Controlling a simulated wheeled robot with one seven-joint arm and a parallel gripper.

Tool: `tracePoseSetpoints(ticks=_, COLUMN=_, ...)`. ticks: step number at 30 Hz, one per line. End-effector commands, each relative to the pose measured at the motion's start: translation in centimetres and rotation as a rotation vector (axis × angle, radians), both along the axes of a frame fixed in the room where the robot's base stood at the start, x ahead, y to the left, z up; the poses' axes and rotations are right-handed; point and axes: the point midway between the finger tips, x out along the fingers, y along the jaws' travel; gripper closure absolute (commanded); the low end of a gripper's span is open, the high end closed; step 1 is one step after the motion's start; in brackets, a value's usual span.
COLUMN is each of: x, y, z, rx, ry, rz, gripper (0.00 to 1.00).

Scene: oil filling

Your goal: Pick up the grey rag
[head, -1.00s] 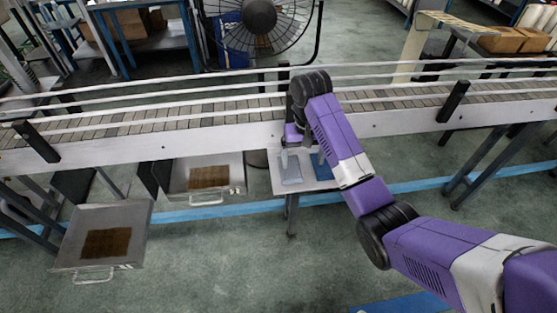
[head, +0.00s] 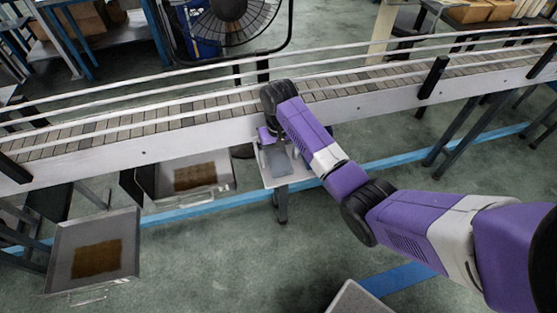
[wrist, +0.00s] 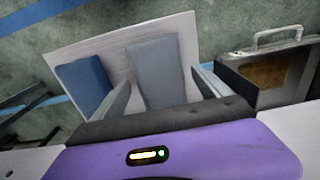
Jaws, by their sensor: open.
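The grey rag (wrist: 158,70) lies flat on a small white table (wrist: 120,42) in the wrist view. In the head view the rag (head: 276,161) shows just below my gripper, beside my arm. A blue rag (wrist: 82,82) lies to its left on the same table in the wrist view. My gripper (wrist: 160,84) is open and empty. Its two fingers appear on either side of the grey rag's near part in the wrist view. I cannot tell how high they are above it. My wrist hides the rag's near end.
A conveyor (head: 150,127) with rails runs behind the small table. Metal trays with brown contents stand at the left, one nearer (head: 97,233) and one by the conveyor (head: 196,196). A fan (head: 228,15) stands behind the conveyor. Open floor lies in front.

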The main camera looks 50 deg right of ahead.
Motion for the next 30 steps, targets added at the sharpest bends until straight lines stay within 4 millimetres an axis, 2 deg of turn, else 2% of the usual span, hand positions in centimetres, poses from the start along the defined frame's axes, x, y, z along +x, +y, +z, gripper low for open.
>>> tracePoseSetpoints(ticks=8, x=-0.01, y=-0.01, z=-0.32, rx=0.0, ry=0.0, rz=0.0, gripper=0.13)
tracePoseSetpoints(ticks=18, x=0.01, y=-0.02, z=-0.29, rx=0.0, ry=0.0, rz=0.0, gripper=0.78)
tracePoseSetpoints(ticks=26, x=0.03, y=-0.02, z=-0.18, rx=-0.001, ry=-0.001, rz=0.0, gripper=0.78)
tracePoseSetpoints(ticks=30, x=0.1, y=-0.03, z=0.48, rx=-0.002, ry=-0.002, rz=0.0, gripper=0.78)
